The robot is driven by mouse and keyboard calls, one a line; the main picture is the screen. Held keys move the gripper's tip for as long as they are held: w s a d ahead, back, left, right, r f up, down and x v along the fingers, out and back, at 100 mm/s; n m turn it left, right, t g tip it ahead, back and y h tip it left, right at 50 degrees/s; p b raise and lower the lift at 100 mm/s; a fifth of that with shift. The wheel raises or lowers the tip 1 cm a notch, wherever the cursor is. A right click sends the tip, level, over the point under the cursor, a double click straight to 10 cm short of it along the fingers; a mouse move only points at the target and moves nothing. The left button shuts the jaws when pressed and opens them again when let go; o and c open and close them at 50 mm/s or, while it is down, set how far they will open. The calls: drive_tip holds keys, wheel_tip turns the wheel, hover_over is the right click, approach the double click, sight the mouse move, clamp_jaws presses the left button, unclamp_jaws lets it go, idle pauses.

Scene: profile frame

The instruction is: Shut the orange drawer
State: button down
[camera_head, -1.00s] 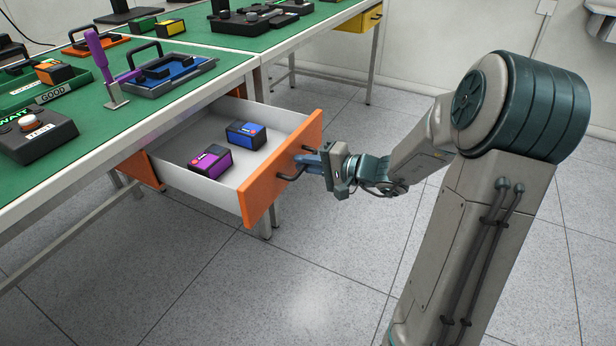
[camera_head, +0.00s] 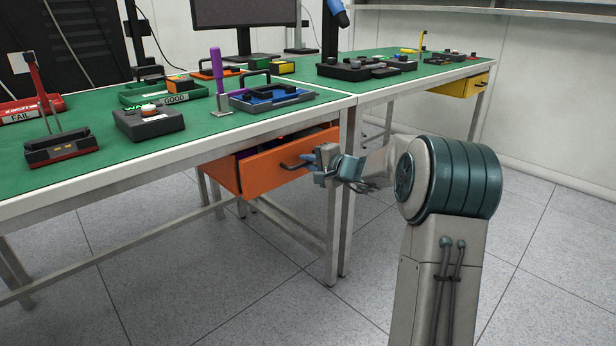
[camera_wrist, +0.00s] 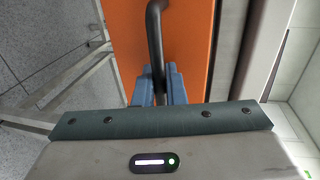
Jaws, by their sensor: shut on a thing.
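My gripper (camera_head: 310,160) is shut on this handle. In the wrist view the blue fingertips (camera_wrist: 160,88) close around the black handle bar (camera_wrist: 155,40), with the orange drawer front (camera_wrist: 185,30) right behind it. The drawer's contents are mostly hidden.
The workbench (camera_head: 200,150) carries a grey box with a button (camera_head: 148,122), a blue tray (camera_head: 270,98) and a purple-handled tool (camera_head: 217,75). A metal table leg (camera_head: 335,215) stands just below my gripper. A yellow drawer (camera_head: 465,86) is at the far right. The floor in front is clear.

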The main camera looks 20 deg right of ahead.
drive_tip(key=shift+x, duration=0.85)
drive_tip(key=c, duration=1.6)
unclamp_jaws()
drive_tip(key=shift+d+r, duration=0.1)
drive_tip(key=shift+r, duration=0.1)
drive_tip(key=p+v, duration=0.2)
drive_tip(key=v, duration=1.1)
drive_tip(key=shift+s+d, duration=0.2)
drive_tip(key=shift+s, duration=0.2)
